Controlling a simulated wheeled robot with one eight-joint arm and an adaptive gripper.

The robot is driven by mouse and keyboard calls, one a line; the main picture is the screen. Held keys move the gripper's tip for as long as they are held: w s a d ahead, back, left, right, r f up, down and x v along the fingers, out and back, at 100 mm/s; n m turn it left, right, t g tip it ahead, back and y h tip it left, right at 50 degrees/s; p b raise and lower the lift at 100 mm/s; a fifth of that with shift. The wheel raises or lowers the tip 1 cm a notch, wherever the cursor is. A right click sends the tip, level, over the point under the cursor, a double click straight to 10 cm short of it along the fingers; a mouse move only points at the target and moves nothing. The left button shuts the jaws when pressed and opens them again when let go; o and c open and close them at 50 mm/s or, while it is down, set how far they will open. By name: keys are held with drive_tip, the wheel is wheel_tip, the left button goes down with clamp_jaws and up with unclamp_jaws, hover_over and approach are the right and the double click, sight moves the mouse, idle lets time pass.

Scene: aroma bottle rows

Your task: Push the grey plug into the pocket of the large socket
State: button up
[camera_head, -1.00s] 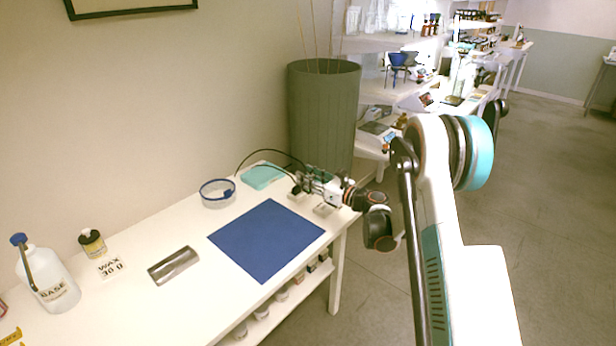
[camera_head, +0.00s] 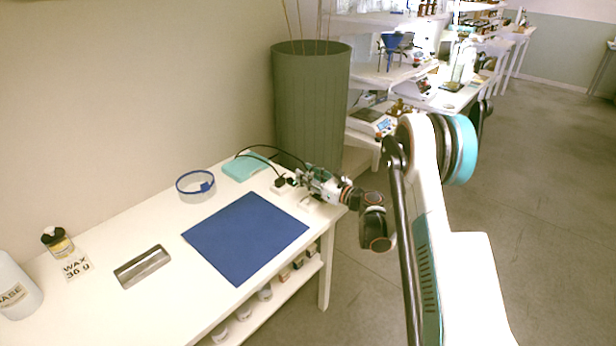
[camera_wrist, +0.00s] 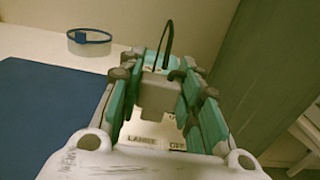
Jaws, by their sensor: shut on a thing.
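The grey plug (camera_wrist: 158,93) is held between the teal-padded fingers of my gripper (camera_wrist: 160,82) in the wrist view. A black cable loops up from behind it. In the head view my gripper (camera_head: 304,179) is low over the table's far right end, beside a small pale block with a dark top (camera_head: 283,186).
The blue mat (camera_head: 245,238) lies just left of my gripper. A clear blue-rimmed dish (camera_head: 195,187) and a folded teal cloth (camera_head: 246,167) lie behind it. A tall green bin (camera_head: 311,105) stands beyond the table end. A metal trough (camera_head: 142,267) lies farther left.

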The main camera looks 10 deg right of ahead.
drive_tip(key=shift+f+b, duration=1.1)
drive_tip(key=shift+f, duration=1.8)
drive_tip(key=shift+f, duration=1.45)
drive_tip(key=o, duration=1.1)
drive_tip(key=shift+s, duration=0.1)
drive_tip(key=v, duration=0.7)
drive_tip(key=shift+s+d, duration=0.1)
drive_tip(key=shift+s, duration=0.05)
